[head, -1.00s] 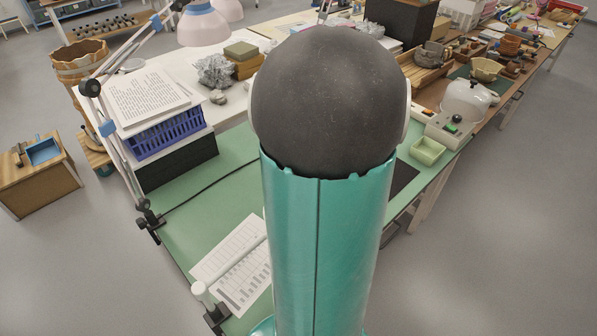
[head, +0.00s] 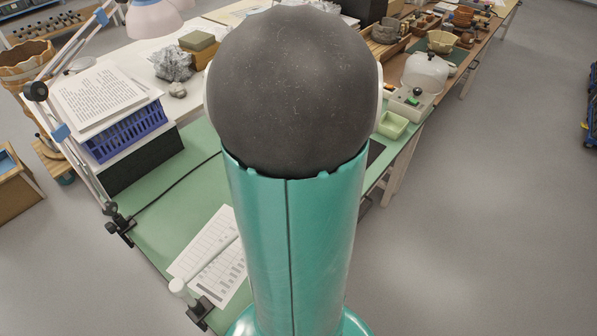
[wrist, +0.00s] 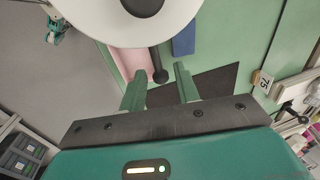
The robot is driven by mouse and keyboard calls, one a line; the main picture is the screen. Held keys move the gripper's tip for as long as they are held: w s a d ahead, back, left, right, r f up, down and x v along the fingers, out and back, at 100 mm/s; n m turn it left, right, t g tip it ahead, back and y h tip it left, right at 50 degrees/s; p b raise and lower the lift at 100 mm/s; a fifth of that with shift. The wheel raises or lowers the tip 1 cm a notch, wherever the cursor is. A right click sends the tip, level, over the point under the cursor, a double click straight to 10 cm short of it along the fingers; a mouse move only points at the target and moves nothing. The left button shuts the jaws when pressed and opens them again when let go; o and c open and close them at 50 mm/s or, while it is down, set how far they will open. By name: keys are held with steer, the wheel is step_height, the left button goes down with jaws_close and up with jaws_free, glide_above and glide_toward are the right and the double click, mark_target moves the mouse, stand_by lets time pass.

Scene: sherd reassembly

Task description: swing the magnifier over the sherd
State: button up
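A large white round head (wrist: 135,14), seemingly the magnifier's, fills the top of the wrist view and is cut off by the frame edge. A dark handle with a round knob (wrist: 161,76) sticks out from its rim. My gripper (wrist: 159,84) is open, with its two green fingers apart and the knob appearing between their tips. I cannot tell whether either finger touches it. No sherd can be made out. In the head view my own arm hides the gripper and the middle of the bench.
A dark mat (wrist: 218,84), a blue block (wrist: 184,36) and a pink strip (wrist: 131,62) lie near the fingers on the green bench top. The head view shows a jointed lamp (head: 154,17), a blue basket (head: 125,134), a printed sheet (head: 219,262) and a light green tray (head: 393,125).

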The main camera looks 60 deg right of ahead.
step_height(320, 180, up, 14)
steer(key=s, duration=0.2)
steer(key=shift+s+a+f, duration=0.2)
steer(key=shift+s+a, duration=0.1)
steer(key=shift+a, duration=0.1)
stand_by(0.4)
